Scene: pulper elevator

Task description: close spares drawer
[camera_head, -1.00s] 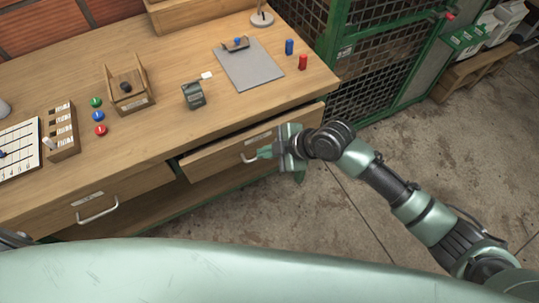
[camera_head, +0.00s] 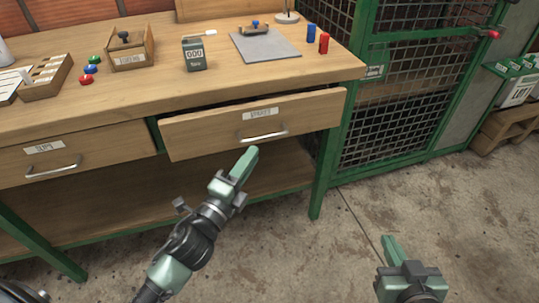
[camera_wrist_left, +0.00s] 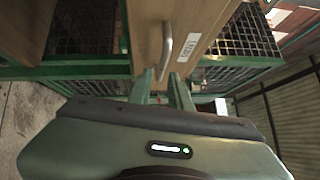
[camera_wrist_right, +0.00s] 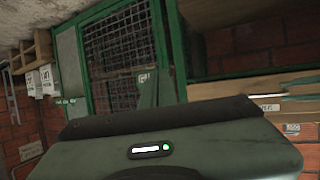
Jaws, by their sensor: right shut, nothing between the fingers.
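The spares drawer (camera_head: 205,135) is the right one under the wooden bench, with a SPARES label and a metal handle (camera_head: 263,135). It stands partly open, its front jutting out from the bench. My right gripper (camera_head: 390,247) is shut and empty, low at the right over the floor, away from the drawer.
A second drawer (camera_head: 100,153) with a handle sits shut at the left. A green mesh cage (camera_head: 400,110) stands right of the bench. The floor in front is clear.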

